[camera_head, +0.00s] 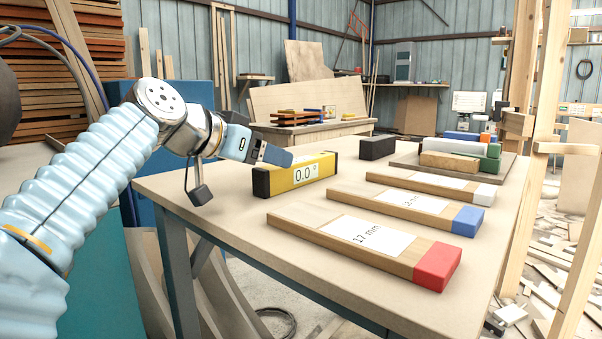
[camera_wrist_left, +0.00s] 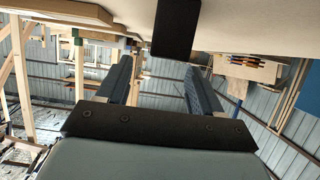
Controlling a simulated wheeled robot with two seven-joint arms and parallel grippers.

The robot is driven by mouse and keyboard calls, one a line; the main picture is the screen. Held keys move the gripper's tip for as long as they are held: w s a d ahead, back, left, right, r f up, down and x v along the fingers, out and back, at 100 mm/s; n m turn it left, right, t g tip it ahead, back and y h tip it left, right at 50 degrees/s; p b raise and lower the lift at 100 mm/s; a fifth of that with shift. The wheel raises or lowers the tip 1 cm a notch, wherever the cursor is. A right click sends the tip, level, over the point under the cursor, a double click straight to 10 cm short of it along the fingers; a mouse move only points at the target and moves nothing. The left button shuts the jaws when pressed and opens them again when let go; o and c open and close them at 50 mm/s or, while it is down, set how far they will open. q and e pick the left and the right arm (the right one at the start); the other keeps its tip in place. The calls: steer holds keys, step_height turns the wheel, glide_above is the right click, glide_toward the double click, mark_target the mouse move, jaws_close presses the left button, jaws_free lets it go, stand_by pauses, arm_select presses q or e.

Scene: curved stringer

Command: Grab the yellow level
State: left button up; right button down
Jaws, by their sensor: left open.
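The yellow level (camera_head: 306,174) stands on edge near the table's far left side, with black ends and a display reading 0.0°. My left gripper (camera_head: 274,155) is just above its left end in the head view, pointing right; whether they touch is not clear. In the left wrist view, the two fingers of my left gripper (camera_wrist_left: 163,88) are spread apart with nothing between their tips. A black block shape (camera_wrist_left: 175,32) shows above them there; I cannot tell whether it is the level's black end. My right gripper is not in view.
Wooden boards with red (camera_head: 437,267), blue (camera_head: 467,221) and white (camera_head: 484,193) ends lie on the table (camera_head: 237,214) to the right. A dark block (camera_head: 377,148) sits behind the level. A tray (camera_head: 505,163) with several blocks is at the back. A wooden post (camera_head: 537,150) stands right of the table.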

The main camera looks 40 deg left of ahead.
mark_target(300, 171)
arm_select(q)
steer(key=x, duration=0.5)
steer(key=shift+w+a, duration=0.15)
steer(key=shift+w, duration=0.2)
steer(key=c, duration=1.2)
